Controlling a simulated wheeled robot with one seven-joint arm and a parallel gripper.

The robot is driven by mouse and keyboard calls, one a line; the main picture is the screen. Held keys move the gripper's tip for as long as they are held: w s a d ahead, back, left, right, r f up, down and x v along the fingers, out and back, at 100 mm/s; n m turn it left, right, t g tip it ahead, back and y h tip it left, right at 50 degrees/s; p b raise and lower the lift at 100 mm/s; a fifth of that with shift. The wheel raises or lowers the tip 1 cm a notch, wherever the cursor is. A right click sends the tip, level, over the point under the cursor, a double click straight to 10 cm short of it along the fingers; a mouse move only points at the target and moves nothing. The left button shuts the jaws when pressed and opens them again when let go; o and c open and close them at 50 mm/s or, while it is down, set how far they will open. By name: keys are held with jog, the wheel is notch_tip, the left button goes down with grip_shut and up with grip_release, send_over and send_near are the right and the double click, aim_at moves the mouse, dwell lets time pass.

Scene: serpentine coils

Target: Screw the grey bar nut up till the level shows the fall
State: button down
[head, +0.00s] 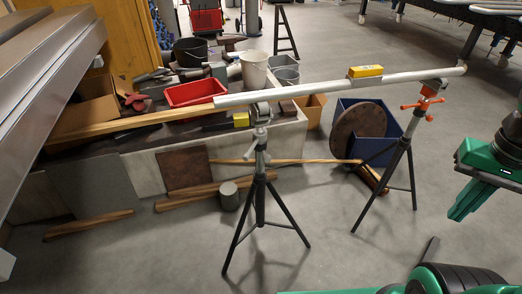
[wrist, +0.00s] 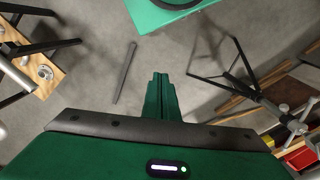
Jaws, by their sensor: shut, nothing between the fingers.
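A long pale pipe (head: 310,87) rests across two black tripod stands and rises toward the right in the head view. A yellow level (head: 366,71) sits on its right half; its bubble is too small to read. The left stand (head: 259,205) carries a grey bar nut (head: 261,133) below its head. In the wrist view a grey cross-handled fitting (wrist: 296,126) on a tripod shows at the right. The right stand (head: 402,160) has an orange bar nut (head: 418,104). My green gripper (head: 463,208) is shut and empty, right of both stands; its fingers also show in the wrist view (wrist: 160,78).
A low bench with a red tray (head: 195,92) and buckets (head: 254,70) stands behind the left stand. A blue bin (head: 372,118) with a brown disc is behind the right stand. A dark bar (wrist: 125,72) lies on the floor. Floor between the stands is mostly clear.

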aim_at(260, 135)
jog(key=w+a+f+n+y, duration=0.2)
jog(key=w+a+f+n, duration=0.45)
jog(key=w, duration=0.25)
jog(key=w+a+f+n+y, duration=0.3)
jog(key=w+a+f+n, duration=0.3)
jog(key=w+f+n, duration=0.15)
jog(key=w+a+f+n+t+y, duration=0.1)
jog(key=w+a+n+t+y, duration=0.2)
jog(key=w+a, duration=0.6)
jog(key=w+a+f+n+t+y, duration=0.1)
jog(key=w+a+n+t+y, duration=0.2)
jog(key=a, duration=1.5)
jog(key=w+y, duration=0.3)
jog(key=w, duration=0.3)
jog(key=shift+w+f, duration=0.2)
jog(key=shift+f, duration=0.15)
